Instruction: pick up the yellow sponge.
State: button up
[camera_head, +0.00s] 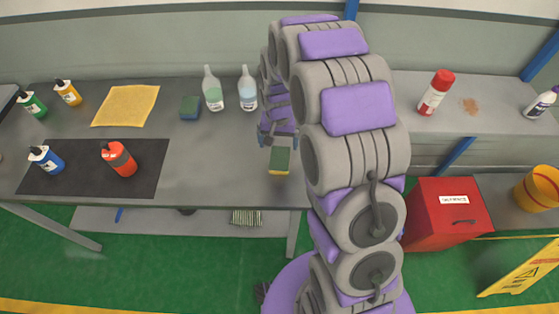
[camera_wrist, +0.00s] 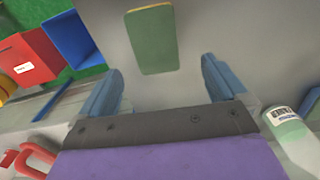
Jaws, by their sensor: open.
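The yellow sponge (camera_head: 280,160) has a green upper face and a yellow edge. It lies on the grey table near its right end and front edge. In the wrist view the sponge (camera_wrist: 152,40) is at the top centre, beyond the fingertips. My gripper (camera_head: 278,140) is just behind the sponge in the head view, partly hidden by my arm. In the wrist view its blue fingers (camera_wrist: 161,67) are spread apart with nothing between them. The sponge appears roughly lined up with the gap, slightly left of its middle.
Two clear bottles (camera_head: 229,92) and a dark blue-green sponge (camera_head: 190,107) stand behind and left. A yellow cloth (camera_head: 125,105) and a black mat (camera_head: 75,183) with bottles are further left. A red bin (camera_head: 445,215) stands right of the table.

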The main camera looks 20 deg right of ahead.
aim_at(280, 154)
jog(key=shift+d+f+b, duration=0.15)
jog(key=shift+f+b, duration=0.15)
jog(key=shift+f, duration=1.4)
jog(key=shift+d+f+b, duration=0.1)
jog(key=shift+f+b, duration=0.2)
jog(key=shift+f, duration=1.4)
jog(key=c, duration=1.1)
